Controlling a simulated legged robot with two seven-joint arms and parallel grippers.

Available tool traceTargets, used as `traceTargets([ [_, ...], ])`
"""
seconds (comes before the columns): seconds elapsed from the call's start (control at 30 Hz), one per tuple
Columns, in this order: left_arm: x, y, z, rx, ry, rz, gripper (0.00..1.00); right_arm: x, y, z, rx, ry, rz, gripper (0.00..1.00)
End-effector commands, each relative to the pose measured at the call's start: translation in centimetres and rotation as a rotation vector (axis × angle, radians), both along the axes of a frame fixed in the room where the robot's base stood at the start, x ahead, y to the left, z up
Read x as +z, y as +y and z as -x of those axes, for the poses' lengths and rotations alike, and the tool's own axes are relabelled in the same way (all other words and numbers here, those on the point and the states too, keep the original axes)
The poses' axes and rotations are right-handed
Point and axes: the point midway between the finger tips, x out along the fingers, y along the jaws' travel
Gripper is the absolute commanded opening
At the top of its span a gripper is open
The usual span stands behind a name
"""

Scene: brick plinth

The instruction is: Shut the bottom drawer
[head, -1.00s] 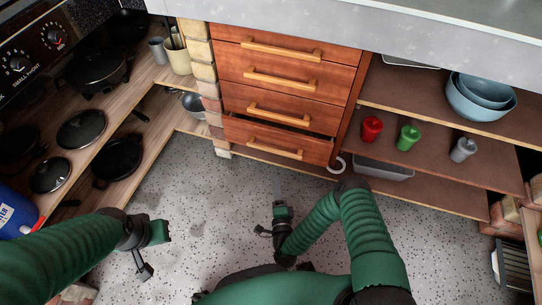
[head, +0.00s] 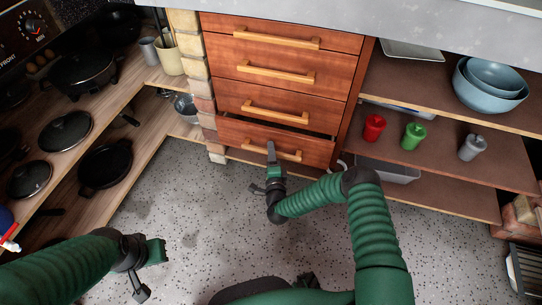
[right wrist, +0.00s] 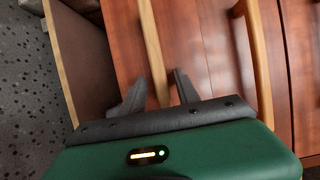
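The bottom drawer (head: 308,147) is the lowest of the stacked reddish wooden drawers in the head view. It stands partly out, with a dark gap above its front and a light wooden handle (head: 288,155).
The drawers above (head: 283,95) look closed. Open shelves (head: 440,152) on the right hold a red, a green and a grey shaker and bowls. A wooden counter (head: 125,165) with pans is on the left. The speckled floor is clear.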

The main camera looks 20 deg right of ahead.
Motion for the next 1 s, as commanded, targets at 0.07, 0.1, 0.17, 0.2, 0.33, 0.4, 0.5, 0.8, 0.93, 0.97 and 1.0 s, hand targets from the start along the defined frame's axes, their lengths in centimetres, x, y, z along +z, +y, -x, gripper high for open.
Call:
traceTargets([
  [0.07, 0.05, 0.0, -0.01, 0.0, 0.0, 0.0, 0.0, 0.08, 0.0, -0.04, 0.0, 0.0, 0.0, 0.38],
  [0.1, 0.07, 0.0, -0.01, 0.0, 0.0, 0.0, 0.0, 0.09, 0.0, -0.03, 0.0, 0.0, 0.0, 0.38],
  [0.17, 0.08, 0.0, -0.01, 0.0, 0.0, 0.0, 0.0, 0.08, 0.01, -0.02, 0.0, 0.0, 0.0, 0.38],
  [0.2, 0.08, 0.0, -0.01, 0.0, 0.0, 0.0, 0.0, 0.07, 0.01, -0.01, 0.0, 0.0, 0.0, 0.36],
  [0.33, 0.07, 0.0, -0.01, 0.0, 0.0, 0.0, 0.0, 0.05, 0.02, 0.01, 0.0, 0.0, 0.0, 0.19],
  [0.4, 0.07, 0.0, -0.01, 0.0, 0.0, 0.0, 0.0, 0.04, 0.02, 0.02, 0.0, 0.001, 0.0, 0.09],
  [0.5, 0.07, 0.0, 0.0, 0.0, 0.0, 0.0, 0.0, 0.0, 0.03, 0.03, 0.0, 0.001, 0.0, 0.0],
  [0.8, 0.06, 0.0, -0.01, 0.0, 0.0, 0.0, 0.0, -0.11, 0.04, 0.06, 0.001, 0.003, -0.001, 0.0],
  [0.93, 0.05, 0.0, -0.01, 0.0, 0.0, 0.0, 0.0, -0.16, 0.05, 0.07, 0.001, 0.004, -0.001, 0.0],
  [0.97, 0.05, 0.0, 0.0, 0.0, 0.0, 0.0, 0.0, -0.17, 0.05, 0.08, 0.001, 0.004, -0.001, 0.0],
  [1.0, 0.05, 0.0, 0.0, 0.0, 0.0, 0.0, 0.0, -0.18, 0.05, 0.08, 0.001, 0.005, -0.001, 0.0],
])
